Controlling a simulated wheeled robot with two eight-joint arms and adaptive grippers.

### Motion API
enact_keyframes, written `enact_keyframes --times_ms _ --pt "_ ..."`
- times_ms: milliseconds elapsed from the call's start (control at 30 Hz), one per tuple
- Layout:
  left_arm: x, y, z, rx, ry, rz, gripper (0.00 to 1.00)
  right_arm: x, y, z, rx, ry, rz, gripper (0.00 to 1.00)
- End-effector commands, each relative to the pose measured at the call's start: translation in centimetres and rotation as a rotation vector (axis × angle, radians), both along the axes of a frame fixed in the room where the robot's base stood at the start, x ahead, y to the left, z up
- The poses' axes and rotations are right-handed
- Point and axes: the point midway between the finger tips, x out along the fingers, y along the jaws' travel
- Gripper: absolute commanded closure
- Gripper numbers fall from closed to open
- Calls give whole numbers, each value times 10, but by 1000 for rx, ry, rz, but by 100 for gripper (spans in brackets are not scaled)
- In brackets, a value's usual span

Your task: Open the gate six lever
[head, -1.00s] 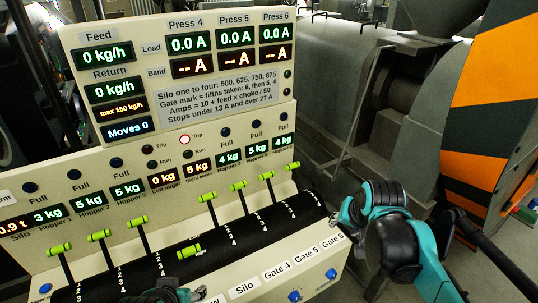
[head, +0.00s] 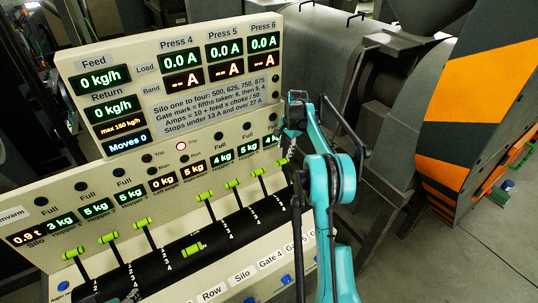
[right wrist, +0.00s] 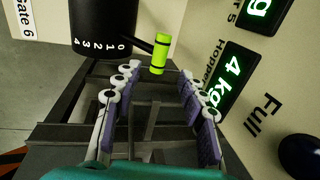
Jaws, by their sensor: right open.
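The gate six lever has a bright green handle (right wrist: 160,53) on a black stem. In the right wrist view it stands by the 0 end of a black scale drum marked 0 to 4, near the Gate 6 label (right wrist: 22,18). My right gripper (right wrist: 165,80) is open, with its two purple-padded fingers on either side of empty space just short of the handle. A dark bit of my left gripper (head: 132,296) shows at the bottom edge.
The gate five lever (head: 256,172), gate four lever (head: 231,184) and silo lever (head: 204,196) stand close by to the left. The display panel (head: 180,80) rises behind them. A grey machine (head: 330,60) stands behind at the right.

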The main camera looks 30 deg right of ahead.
Motion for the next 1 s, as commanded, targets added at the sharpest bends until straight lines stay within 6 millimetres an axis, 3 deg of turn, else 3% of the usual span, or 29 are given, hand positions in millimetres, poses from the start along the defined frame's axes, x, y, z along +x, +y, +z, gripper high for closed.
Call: enact_keyframes --times_ms 500,867,1000 --pt "0 0 -2 0 0 0 45 14 0 -70 0 0 -2 58" --pt "0 0 -1 0 0 0 45 15 0 -77 0 0 -2 58" --pt "0 0 -1 0 0 0 45 15 0 -76 0 -1 -2 93"
